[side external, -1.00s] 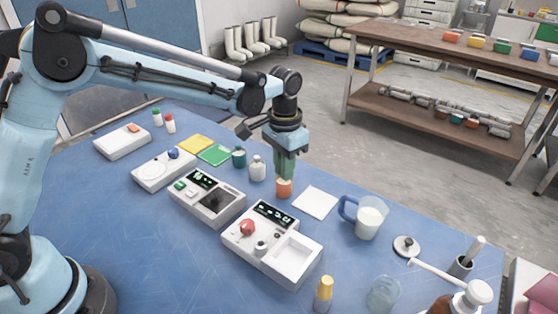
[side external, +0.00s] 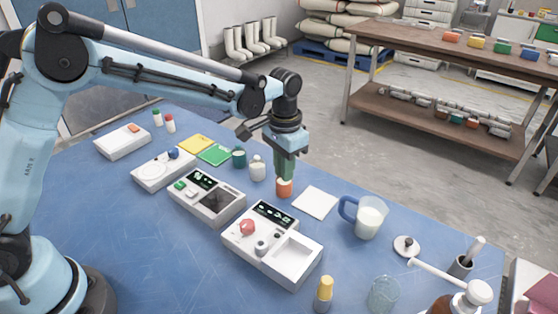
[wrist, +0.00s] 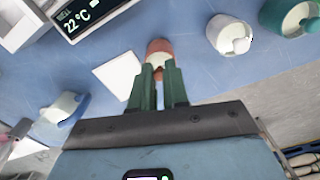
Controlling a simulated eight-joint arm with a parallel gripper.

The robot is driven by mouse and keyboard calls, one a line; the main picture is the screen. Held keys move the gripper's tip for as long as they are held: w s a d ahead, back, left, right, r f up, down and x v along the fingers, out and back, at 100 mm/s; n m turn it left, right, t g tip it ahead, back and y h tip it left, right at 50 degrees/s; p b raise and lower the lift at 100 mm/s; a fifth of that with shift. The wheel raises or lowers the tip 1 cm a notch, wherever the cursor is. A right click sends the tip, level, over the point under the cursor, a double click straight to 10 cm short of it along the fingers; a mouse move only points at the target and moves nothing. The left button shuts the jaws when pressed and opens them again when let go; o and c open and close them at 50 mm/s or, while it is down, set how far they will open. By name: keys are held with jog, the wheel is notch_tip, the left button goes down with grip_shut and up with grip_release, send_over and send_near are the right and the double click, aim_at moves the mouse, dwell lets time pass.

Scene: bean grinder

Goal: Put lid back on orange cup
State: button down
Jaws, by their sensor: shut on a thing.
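The orange cup (side external: 284,188) stands on the blue table left of a white square, directly under my gripper. It also shows in the wrist view (wrist: 158,46), just beyond the fingertips, with a pale patch at its top. My gripper (side external: 285,177) points down with its green fingers at the cup's top. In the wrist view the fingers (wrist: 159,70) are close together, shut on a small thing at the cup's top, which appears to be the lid. The fingers hide most of it, and I cannot tell whether it sits fully on the rim.
A white square (side external: 315,202) lies right of the cup. White devices (side external: 272,243) stand in front of it. A blue-handled jug (side external: 368,217) and round lid-like disc (side external: 406,246) are to the right.

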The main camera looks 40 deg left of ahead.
dwell(0.3)
jog(key=c, duration=0.6)
grip_release()
jog(key=shift+o, duration=0.2)
jog(key=shift+r, duration=3.5)
grip_shut()
jog(key=shift+f, duration=0.1)
